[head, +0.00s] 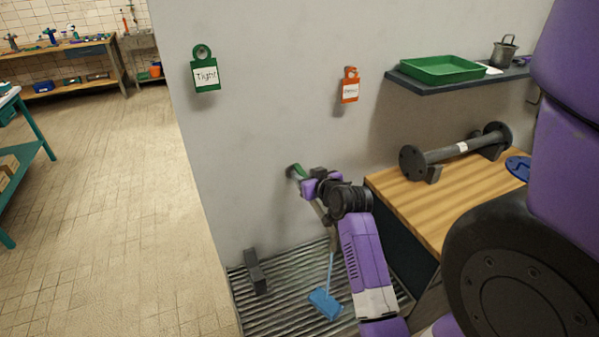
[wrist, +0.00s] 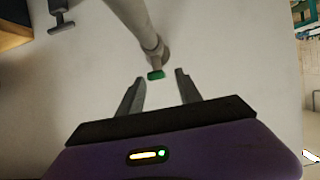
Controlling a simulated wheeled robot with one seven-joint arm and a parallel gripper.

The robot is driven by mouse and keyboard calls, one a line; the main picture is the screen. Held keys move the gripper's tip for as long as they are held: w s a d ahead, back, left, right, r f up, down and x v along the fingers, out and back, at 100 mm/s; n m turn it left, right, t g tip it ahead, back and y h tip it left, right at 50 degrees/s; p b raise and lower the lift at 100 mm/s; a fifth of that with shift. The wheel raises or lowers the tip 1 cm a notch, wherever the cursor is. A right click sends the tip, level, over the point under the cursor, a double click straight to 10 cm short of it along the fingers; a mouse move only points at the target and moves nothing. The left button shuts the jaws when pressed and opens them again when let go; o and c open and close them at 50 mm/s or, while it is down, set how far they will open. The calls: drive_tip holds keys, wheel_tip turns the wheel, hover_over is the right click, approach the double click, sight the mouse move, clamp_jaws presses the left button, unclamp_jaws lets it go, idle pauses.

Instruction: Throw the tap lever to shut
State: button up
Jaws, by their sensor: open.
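The tap lever (head: 299,171) is a short green handle close to the pale wall, partly hidden by my gripper in the head view. In the wrist view its green end (wrist: 156,74) shows beside a grey pipe (wrist: 138,22), roughly between my fingertips and a little beyond them. My gripper (head: 308,184) is at the wall right by the lever. In the wrist view my gripper (wrist: 160,80) has its two fingers apart with nothing held between them. I cannot tell whether a finger touches the lever. The tap body is mostly hidden behind my arm in the head view.
A ribbed drain grate (head: 285,312) lies below, with a dark block (head: 256,272) and a blue brush-like tool (head: 325,303). A wooden bench (head: 430,205) with a flanged pipe (head: 455,150) stands right. Green (head: 205,78) and orange (head: 349,90) tags hang above. Left floor is open.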

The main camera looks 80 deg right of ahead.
sight(303, 174)
drive_tip(key=shift+x, duration=1.95)
drive_tip(key=shift+s, duration=0.1)
drive_tip(key=shift+c, duration=0.2)
clamp_jaws()
